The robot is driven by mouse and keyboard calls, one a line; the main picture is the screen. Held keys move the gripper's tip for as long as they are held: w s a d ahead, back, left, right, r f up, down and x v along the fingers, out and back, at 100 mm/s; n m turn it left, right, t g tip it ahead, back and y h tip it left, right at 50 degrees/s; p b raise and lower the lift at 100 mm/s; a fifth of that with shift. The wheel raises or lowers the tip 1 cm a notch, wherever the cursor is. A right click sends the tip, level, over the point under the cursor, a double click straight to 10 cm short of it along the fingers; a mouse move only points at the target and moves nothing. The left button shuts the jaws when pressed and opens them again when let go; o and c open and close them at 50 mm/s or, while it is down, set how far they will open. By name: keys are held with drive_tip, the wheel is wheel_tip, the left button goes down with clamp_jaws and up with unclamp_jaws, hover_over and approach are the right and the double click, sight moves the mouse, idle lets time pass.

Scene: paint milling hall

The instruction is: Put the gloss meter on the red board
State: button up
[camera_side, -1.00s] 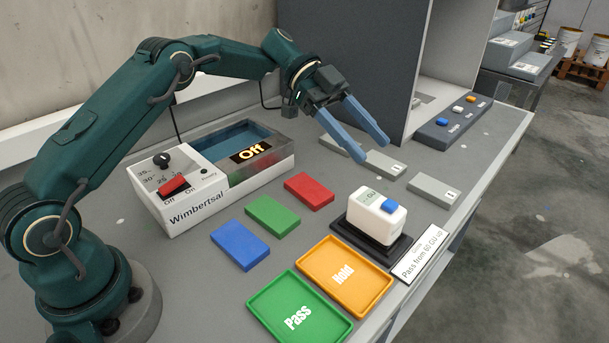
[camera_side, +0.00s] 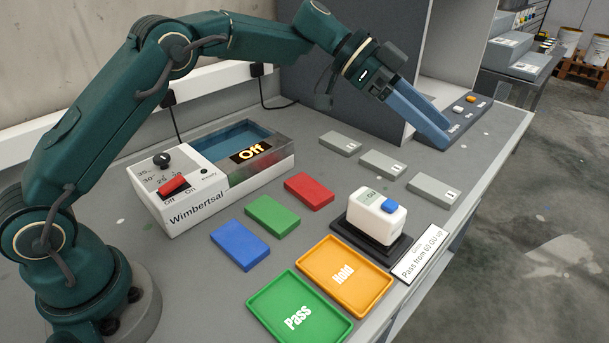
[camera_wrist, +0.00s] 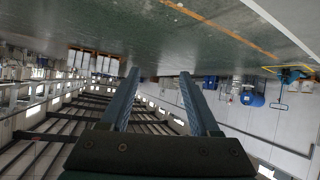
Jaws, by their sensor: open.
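The gloss meter (camera_side: 375,217) is a white box with a blue button and a small display, upright on a black base (camera_side: 367,242) in the side view. The red board (camera_side: 309,191) lies flat on the bench to its left, with nothing on it. My gripper (camera_side: 446,133) is open and empty, reaching far right beside the grey button panel at the back, away from the meter. In the wrist view my gripper's two blue fingers (camera_wrist: 157,77) stand apart with nothing between them; neither meter nor board shows there.
Green (camera_side: 272,216) and blue (camera_side: 240,245) boards lie beside the red one. Orange Hold (camera_side: 345,275) and green Pass (camera_side: 300,308) trays are in front. A white water bath (camera_side: 210,180) reads Off. Several grey blocks (camera_side: 382,164) and a button panel (camera_side: 458,118) lie behind.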

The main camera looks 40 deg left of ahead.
drive_tip(key=d+f+n+t+y, duration=0.1)
drive_tip(key=d+n+t+y, duration=0.1)
drive_tip(key=d+n+t, duration=0.3)
drive_tip(key=s+a+r+n+t+y, duration=0.1)
drive_tip(key=s+a+n+t+y, duration=0.45)
drive_tip(key=s+n+y, duration=0.35)
approach(392, 201)
drive_tip(key=w, duration=0.3)
drive_tip(key=shift+m, duration=0.3)
drive_tip(key=shift+f+x, duration=0.25)
drive_tip(key=shift+x, duration=0.95)
drive_tip(key=shift+f+x, duration=0.25)
drive_tip(key=shift+x, duration=1)
drive_tip(key=shift+s+d, duration=0.1)
drive_tip(key=shift+s, duration=0.1)
